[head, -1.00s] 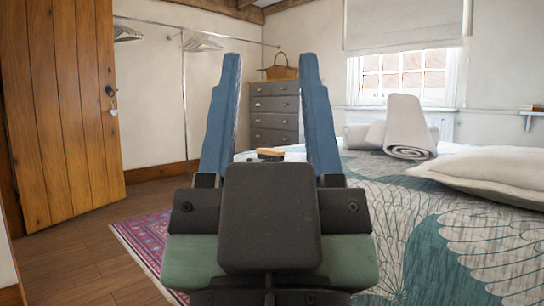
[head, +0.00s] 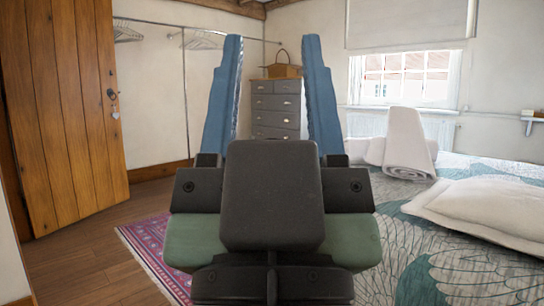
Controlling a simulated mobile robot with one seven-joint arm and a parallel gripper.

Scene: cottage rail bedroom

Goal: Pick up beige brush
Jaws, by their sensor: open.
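My gripper (head: 272,42) is in the middle of the head view, with its two blue fingers wide apart and nothing seen between them. Its dark body covers the near edge of the bed. The beige brush is not visible now; my gripper's body covers the spot where a small tan and dark object lay in the earlier frame. The bed (head: 405,235) has a teal and white leaf-patterned cover and reaches to the right side.
A rolled white towel (head: 408,145) and a pillow (head: 480,208) lie on the bed. A grey dresser (head: 275,108) with a basket (head: 283,66) on top stands behind. A wooden door (head: 65,110) is at left, with a pink rug (head: 152,250) on the floor.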

